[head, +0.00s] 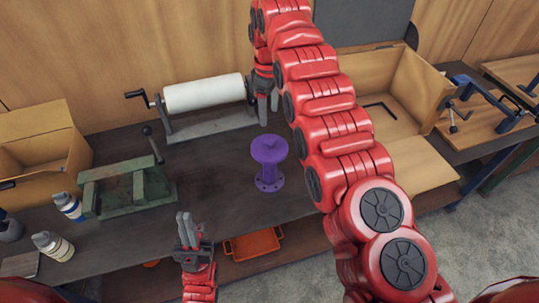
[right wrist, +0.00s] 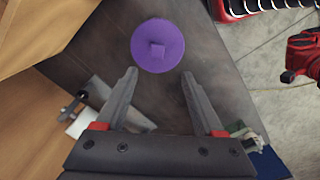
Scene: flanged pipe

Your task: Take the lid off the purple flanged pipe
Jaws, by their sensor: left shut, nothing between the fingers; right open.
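The purple flanged pipe (head: 268,172) stands upright on the dark workbench. My right gripper (head: 262,120) hangs fingers down above the bench, behind the pipe in the head view. In the right wrist view it is open and empty (right wrist: 160,74), with the lid beyond its fingertips. My left gripper (head: 184,216) is shut and empty, fingers up, near the bench's front edge and left of the pipe.
A white roll on a stand (head: 204,94) is behind the pipe. A green vise-like tool (head: 125,187) and bottles (head: 53,246) stand at left. An open cardboard box (head: 390,85) is at right behind my right arm. An orange tray (head: 255,244) lies below the bench edge.

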